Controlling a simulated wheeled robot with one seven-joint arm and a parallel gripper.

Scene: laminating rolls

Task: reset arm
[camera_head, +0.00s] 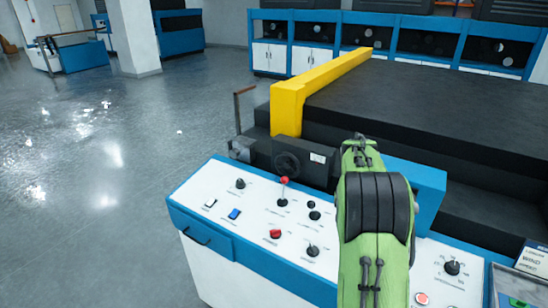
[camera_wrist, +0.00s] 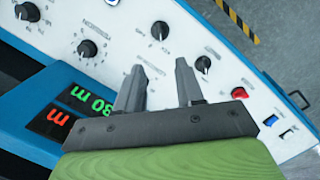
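My gripper (camera_wrist: 160,88) shows in the wrist view with its two dark fingers apart and nothing between them. It hangs over the white control panel (camera_wrist: 115,30), which is tilted in that view. In the head view my green and black arm reaches over the panel (camera_head: 258,250) and hides part of it; the fingers do not show there. Near the fingers in the wrist view are a black knob (camera_wrist: 203,63) and a red switch (camera_wrist: 239,92). I cannot tell any contact between the fingers and the panel.
The panel also has a red-topped lever (camera_head: 284,183) and a blue switch (camera_head: 234,214). Behind it stands a large black machine with a yellow bar (camera_head: 310,88). A digital display (camera_wrist: 78,108) lies beside the gripper. Open grey floor (camera_head: 110,150) is at the left.

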